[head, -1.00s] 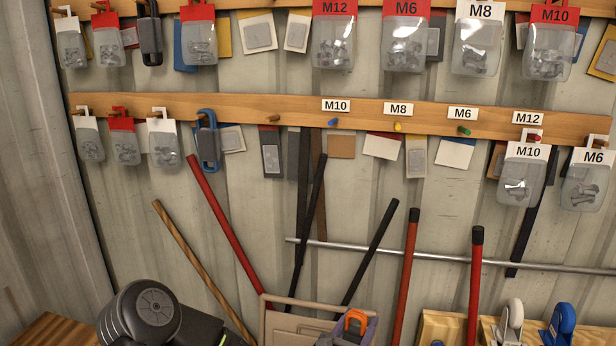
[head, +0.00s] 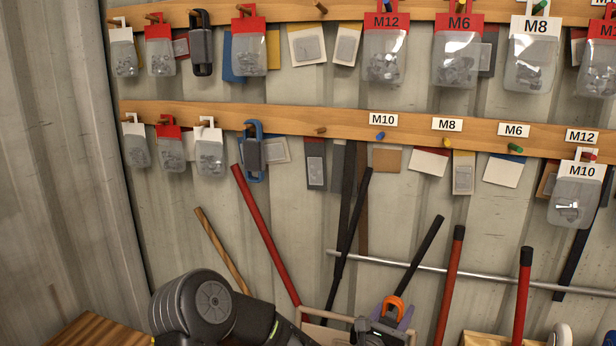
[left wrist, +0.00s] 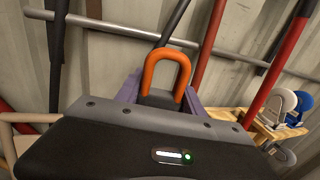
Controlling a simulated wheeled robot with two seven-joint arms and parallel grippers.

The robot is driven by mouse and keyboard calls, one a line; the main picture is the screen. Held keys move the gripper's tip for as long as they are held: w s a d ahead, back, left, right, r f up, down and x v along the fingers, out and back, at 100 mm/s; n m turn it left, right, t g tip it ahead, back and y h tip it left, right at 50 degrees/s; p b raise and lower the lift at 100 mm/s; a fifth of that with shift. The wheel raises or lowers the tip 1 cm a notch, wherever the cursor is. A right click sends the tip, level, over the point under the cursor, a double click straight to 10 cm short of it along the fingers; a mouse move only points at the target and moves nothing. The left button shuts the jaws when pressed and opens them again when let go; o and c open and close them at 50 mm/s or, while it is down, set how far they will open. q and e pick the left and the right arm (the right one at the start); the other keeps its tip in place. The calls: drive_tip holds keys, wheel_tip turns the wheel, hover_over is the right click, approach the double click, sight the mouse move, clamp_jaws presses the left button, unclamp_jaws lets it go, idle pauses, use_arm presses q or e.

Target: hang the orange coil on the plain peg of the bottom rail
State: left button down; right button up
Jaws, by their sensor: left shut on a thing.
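The orange coil (head: 393,303) shows as an orange loop above a dark body at the bottom of the head view. My left gripper (head: 388,322) is shut on its dark body, with the loop standing up. In the left wrist view the orange coil (left wrist: 166,72) rises between the purple-grey fingers. The plain peg (head: 321,130) is a bare wooden peg on the bottom rail (head: 350,128), left of the blue-tipped peg. It is empty, and the gripper is well below it and to its right. My right gripper is not in view.
A blue coil (head: 252,150) hangs left of the plain peg, beyond free rail. Blue (head: 380,136), yellow (head: 447,143) and green (head: 515,148) pegs are empty to the right. Long-handled tools and a metal bar (head: 470,273) lie along the wall below. Cards hang behind the rail.

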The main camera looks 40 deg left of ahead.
use_arm(q)
drive_tip(key=a+r, duration=0.2)
drive_tip(key=w+a+r+y, duration=0.1)
drive_tip(key=a+r, duration=0.1)
drive_tip(key=r, duration=0.1)
drive_tip(key=a+r+n+y, duration=0.1)
drive_tip(key=a+r, duration=0.2)
drive_tip(key=shift+w+r, duration=0.25)
drive_tip(key=shift+w, duration=0.15)
drive_tip(key=shift+n+y, duration=0.6)
drive_tip(key=shift+y, duration=0.2)
drive_tip(key=a+r, duration=0.1)
drive_tip(key=r, duration=0.2)
drive_tip(key=a+r, duration=0.2)
drive_tip(key=r, duration=0.1)
drive_tip(key=s+a+r, duration=0.1)
drive_tip(key=a+r, duration=0.1)
drive_tip(key=r, duration=0.1)
drive_tip(key=shift+a+r, duration=0.15)
drive_tip(key=s+a+r, duration=0.3)
drive_tip(key=s+r, duration=0.1)
drive_tip(key=r, duration=0.5)
drive_tip(key=s+a+r+y, duration=0.1)
drive_tip(key=s+a+r, duration=0.3)
drive_tip(key=r, duration=0.6)
drive_tip(key=shift+s+a+n+g, duration=0.15)
drive_tip(key=shift+s+n+g, duration=0.15)
drive_tip(key=shift+s+n, duration=0.15)
